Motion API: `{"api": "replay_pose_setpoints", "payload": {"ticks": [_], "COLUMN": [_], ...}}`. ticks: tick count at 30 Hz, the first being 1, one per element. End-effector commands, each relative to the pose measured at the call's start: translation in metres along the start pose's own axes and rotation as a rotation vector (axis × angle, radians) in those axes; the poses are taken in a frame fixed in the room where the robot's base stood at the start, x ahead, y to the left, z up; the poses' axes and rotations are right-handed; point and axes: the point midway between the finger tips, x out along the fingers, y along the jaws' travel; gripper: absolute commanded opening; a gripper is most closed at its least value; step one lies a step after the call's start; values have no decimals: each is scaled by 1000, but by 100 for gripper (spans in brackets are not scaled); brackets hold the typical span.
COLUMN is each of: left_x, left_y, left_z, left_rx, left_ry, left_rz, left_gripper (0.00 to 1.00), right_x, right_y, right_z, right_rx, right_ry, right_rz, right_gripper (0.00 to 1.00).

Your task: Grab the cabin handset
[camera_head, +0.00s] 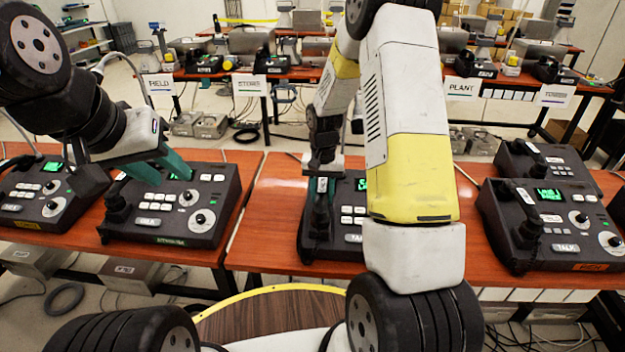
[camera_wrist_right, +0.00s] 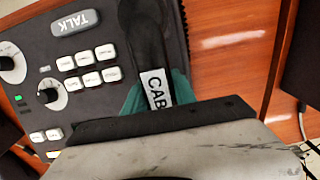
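The cabin handset (camera_wrist_right: 150,40) is dark, with a white label whose visible letters read "CAB". The rest of the label is hidden by my right gripper. The handset also shows in the head view (camera_head: 319,215), lengthwise at the left side of the middle phone base (camera_head: 350,225). My right gripper (camera_wrist_right: 158,92) has its green fingers close against both sides of the handset at the label, with no clear gap. I cannot tell whether the handset is lifted from its base. My left gripper (camera_head: 158,170) is open and empty above the left phone (camera_head: 190,208).
Another phone (camera_head: 35,200) stands at the far left, and more phones (camera_head: 545,225) stand at the right. My right arm hides part of the middle phone. A gap separates the left table (camera_head: 250,175) from the middle one. Signed tables with more equipment stand behind.

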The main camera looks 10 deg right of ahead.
Motion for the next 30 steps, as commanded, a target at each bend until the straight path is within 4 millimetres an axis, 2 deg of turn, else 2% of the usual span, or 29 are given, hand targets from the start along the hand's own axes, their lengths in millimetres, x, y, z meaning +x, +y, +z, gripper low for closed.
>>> {"api": "replay_pose_setpoints", "payload": {"ticks": [1,3,17,25,30], "left_x": [0,0,0,0,0], "left_y": [0,0,0,0,0], "left_z": [0,0,0,0,0], "left_rx": [0,0,0,0,0], "left_ry": [0,0,0,0,0], "left_rz": [0,0,0,0,0], "left_gripper": [36,36,36,36,36], "right_x": [0,0,-6,-37,-40], "right_y": [0,0,0,-1,-1], "right_z": [0,0,-1,-1,37], "right_rx": [0,0,0,0,-4], "right_ry": [0,0,3,5,0], "right_rz": [0,0,-1,-2,-1], "right_gripper": [13,0,0,0,0]}}
